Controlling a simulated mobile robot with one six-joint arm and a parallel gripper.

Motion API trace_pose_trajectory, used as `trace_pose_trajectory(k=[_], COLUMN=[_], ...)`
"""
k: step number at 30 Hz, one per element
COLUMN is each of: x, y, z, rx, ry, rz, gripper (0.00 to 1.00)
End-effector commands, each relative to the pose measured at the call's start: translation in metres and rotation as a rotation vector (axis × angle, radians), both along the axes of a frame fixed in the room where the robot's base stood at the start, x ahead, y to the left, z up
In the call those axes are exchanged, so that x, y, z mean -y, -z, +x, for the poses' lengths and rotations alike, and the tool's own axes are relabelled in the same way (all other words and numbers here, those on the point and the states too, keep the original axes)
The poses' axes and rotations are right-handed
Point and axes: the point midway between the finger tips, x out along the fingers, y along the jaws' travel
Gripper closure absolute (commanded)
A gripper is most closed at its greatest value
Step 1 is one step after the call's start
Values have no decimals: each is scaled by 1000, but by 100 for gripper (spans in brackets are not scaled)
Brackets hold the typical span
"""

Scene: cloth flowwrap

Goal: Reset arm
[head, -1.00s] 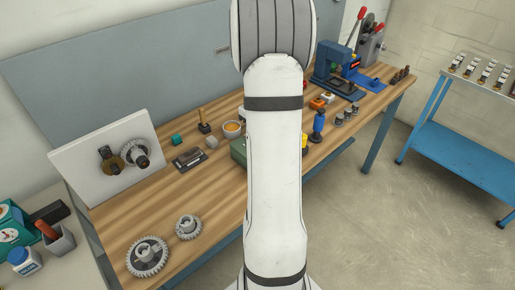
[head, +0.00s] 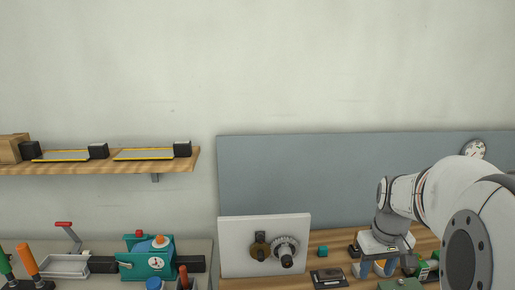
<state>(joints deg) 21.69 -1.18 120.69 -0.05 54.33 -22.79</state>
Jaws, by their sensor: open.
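My white arm enters the head view from the lower right, with its large round joint near the corner. It bends over the wooden workbench (head: 318,240). My gripper (head: 377,270) hangs at its far end, pointing down over the bench top. Its two fingers are apart and I see nothing held between them. The small items around the fingertips are partly hidden by the gripper and arm, so I cannot tell whether it touches any.
A white board with gears (head: 235,245) stands left of my gripper. A dark flat block (head: 328,278) lies between them. A grey panel (head: 320,180) rises behind the bench. A wooden shelf (head: 100,167) hangs at left, above a teal device (head: 146,262).

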Motion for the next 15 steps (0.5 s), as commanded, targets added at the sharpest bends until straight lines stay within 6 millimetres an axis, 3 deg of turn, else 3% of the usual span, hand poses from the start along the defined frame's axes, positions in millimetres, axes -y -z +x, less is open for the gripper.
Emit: trace_pose_trajectory(k=[1,6,10,15], x=[-24,-88,-120,-140], y=[-7,-16,-14,-9], z=[-12,-57,-90,-117], rx=[23,84,124,153], ry=[-9,-2,4,12], rz=[-3,6,20,37], gripper=[55,55,55,55])
